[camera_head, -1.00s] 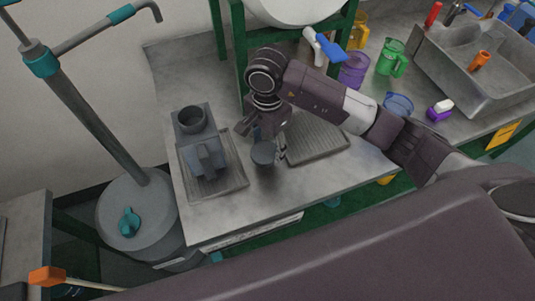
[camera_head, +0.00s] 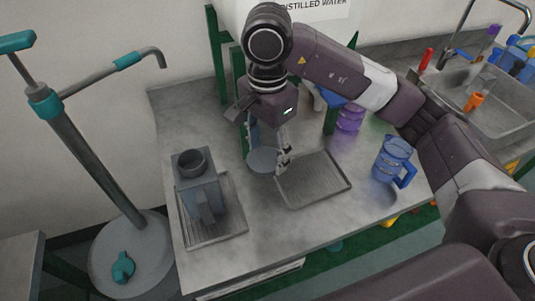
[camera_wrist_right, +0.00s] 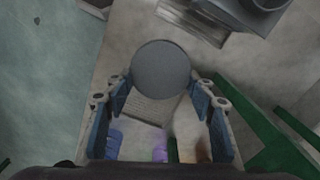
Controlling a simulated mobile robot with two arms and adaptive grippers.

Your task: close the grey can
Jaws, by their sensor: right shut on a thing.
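The grey can (camera_head: 201,192) is a boxy grey vessel with a round open mouth. It stands upright on the left ribbed tray (camera_head: 222,232), and part of it shows at the top right of the right wrist view (camera_wrist_right: 268,4). My right gripper (camera_head: 270,150) is shut on a round grey lid (camera_head: 263,160), which also shows between the fingers in the right wrist view (camera_wrist_right: 160,68). The lid is held above the table, to the right of the can and apart from it. My left gripper is in neither view.
An empty ribbed tray (camera_head: 315,182) lies right of the can. A blue jug (camera_head: 393,160) and a purple cup (camera_head: 349,118) stand further right, before the sink (camera_head: 500,105). A green frame (camera_head: 222,75) carries the water tank behind. A pump stand (camera_head: 80,140) is at left.

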